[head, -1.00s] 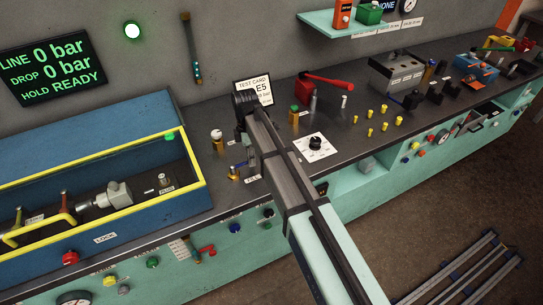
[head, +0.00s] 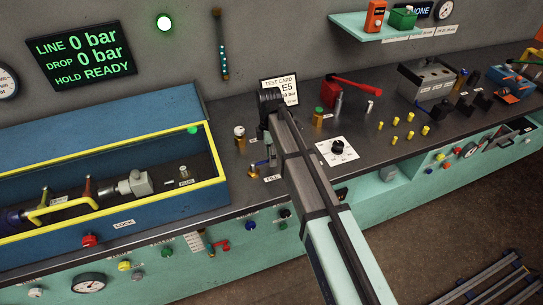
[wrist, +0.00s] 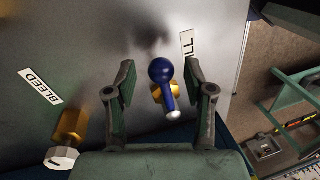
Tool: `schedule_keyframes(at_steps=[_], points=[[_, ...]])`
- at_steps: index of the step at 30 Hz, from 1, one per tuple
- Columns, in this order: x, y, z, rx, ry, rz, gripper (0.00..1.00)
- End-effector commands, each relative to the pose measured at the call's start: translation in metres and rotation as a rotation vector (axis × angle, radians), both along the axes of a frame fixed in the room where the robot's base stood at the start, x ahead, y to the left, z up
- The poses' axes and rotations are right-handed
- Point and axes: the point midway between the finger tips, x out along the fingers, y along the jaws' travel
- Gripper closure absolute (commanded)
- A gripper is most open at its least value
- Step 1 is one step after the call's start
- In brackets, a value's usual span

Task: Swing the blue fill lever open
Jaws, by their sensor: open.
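The blue fill lever (wrist: 161,71) stands on a brass valve body (wrist: 157,92), beside a label partly reading "FILL" (wrist: 187,44) in the wrist view. My gripper (wrist: 160,67) is open, with one finger on each side of the lever. Gaps show between the lever and both fingers, so it is not gripped. In the head view, the lever (head: 261,163) shows only as a small blue bar beside my arm, above the "FILL" label (head: 273,178). My arm hides most of the gripper there.
A brass bleed valve (wrist: 70,128) with a white top stands at lower left in the wrist view, near the "BLEED" label (wrist: 41,87). A blue trough with a yellow rim (head: 218,150) lies left of the lever. A dial plate (head: 337,151) lies right of my arm.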

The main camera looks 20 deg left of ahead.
Motion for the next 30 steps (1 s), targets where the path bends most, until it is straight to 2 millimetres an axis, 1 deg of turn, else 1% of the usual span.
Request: schedule_keyframes(at_steps=[4, 8, 18, 21, 25, 30], points=[[0.001, 0.001, 0.007, 0.0, -0.001, 0.0, 0.47], [0.005, 0.002, 0.022, 0.001, -0.002, 0.0, 0.47], [0.016, 0.009, 0.086, 0.001, -0.002, 0.0, 0.47], [0.018, 0.01, 0.1, 0.001, -0.002, 0.0, 0.47], [0.02, 0.011, 0.112, 0.001, -0.001, 0.001, 0.47], [0.02, 0.011, 0.118, 0.0, 0.0, 0.001, 0.47]])
